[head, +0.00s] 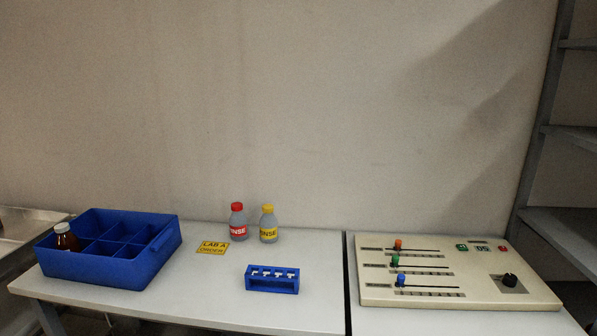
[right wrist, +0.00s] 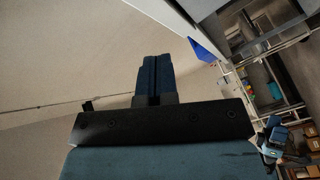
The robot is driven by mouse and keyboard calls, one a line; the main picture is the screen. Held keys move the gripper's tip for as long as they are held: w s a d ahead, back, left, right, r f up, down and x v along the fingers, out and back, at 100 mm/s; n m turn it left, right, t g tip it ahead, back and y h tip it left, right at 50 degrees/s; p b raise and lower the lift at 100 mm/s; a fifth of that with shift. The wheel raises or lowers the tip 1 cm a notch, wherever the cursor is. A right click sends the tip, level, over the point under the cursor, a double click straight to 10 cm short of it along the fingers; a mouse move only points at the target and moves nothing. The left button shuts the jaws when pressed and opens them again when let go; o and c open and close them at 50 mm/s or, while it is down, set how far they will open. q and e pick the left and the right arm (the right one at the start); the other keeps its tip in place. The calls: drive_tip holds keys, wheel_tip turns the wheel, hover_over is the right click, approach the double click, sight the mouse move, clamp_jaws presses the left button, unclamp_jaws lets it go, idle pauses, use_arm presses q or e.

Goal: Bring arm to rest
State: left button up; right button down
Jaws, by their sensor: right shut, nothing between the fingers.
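My right gripper (right wrist: 153,78) shows in the right wrist view with its two fingers pressed together and nothing between them. It is in free air, apart from any object. Neither gripper nor arm shows in the head view.
A blue divided crate (head: 150,262) holding a brown bottle (head: 67,238), a blue rack (head: 272,280), a yellow sign (head: 212,248), a red-capped bottle (head: 238,222) and a yellow-capped bottle (head: 268,224) are on the table (head: 200,300). A control panel (head: 450,275) lies at right.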

drive_tip(key=s+a+f+m+g+h, duration=0.3)
drive_tip(key=s+a+f+m, duration=0.25)
drive_tip(key=s+m, duration=0.35)
drive_tip(key=s+a+f+m+g+h, duration=0.2)
drive_tip(key=s+a+f+m, duration=0.3)
drive_tip(key=s, duration=0.5)
use_arm(q)
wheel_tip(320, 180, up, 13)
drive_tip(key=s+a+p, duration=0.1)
drive_tip(key=p, duration=1.6)
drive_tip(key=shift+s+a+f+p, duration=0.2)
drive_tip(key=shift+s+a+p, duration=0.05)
drive_tip(key=shift+p, duration=0.05)
use_arm(e)
wheel_tip(320, 180, up, 14)
drive_tip(key=d, duration=0.2)
drive_tip(key=shift+s+d+m+h, duration=0.25)
drive_tip(key=shift+m+h, duration=0.05)
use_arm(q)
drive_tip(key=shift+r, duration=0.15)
